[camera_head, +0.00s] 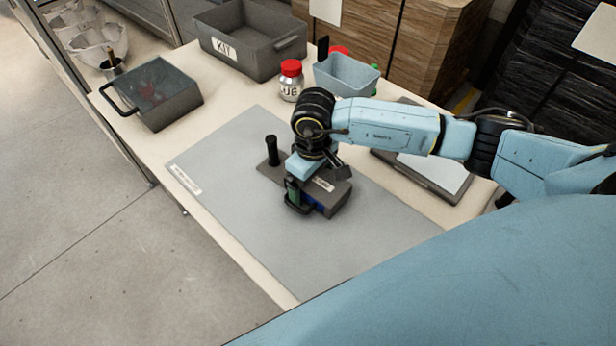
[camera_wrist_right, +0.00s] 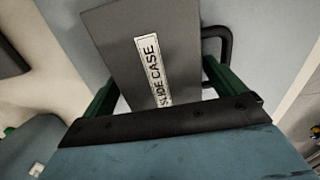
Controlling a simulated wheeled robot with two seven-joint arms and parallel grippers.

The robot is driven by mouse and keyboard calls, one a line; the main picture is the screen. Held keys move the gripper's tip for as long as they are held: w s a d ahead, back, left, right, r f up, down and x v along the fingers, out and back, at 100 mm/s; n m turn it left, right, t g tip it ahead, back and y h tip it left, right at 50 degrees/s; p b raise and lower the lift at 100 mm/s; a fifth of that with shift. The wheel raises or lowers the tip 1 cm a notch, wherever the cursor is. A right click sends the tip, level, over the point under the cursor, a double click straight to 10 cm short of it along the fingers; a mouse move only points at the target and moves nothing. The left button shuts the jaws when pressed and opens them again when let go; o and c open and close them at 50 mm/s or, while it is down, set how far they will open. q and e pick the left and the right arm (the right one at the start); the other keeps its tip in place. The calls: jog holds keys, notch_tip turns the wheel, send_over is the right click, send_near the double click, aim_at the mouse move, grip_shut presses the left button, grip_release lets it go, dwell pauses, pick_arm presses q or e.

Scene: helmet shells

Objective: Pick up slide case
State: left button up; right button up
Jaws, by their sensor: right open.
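The slide case (camera_head: 333,194) is a dark grey box with a blue side, lying on the grey mat (camera_head: 235,215). In the right wrist view the case (camera_wrist_right: 188,45) shows its white "SLIDE CASE" label and a black handle on its right side. My right gripper (camera_head: 296,188) is low over the handle end of the case and hides part of it. In the right wrist view its green fingers (camera_wrist_right: 160,75) are spread apart, one on each side of the case; I cannot tell whether they touch it. My left gripper is not in view.
A black post on a grey base (camera_head: 271,152) stands close behind the gripper. A glass-topped box (camera_head: 165,92), a grey "KIT" bin (camera_head: 250,40), a red-capped jar (camera_head: 291,80) and a blue bin (camera_head: 345,75) stand farther back. The mat's front left is clear.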

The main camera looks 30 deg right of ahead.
jog(key=c, duration=1.1)
jog(key=shift+r, duration=0.15)
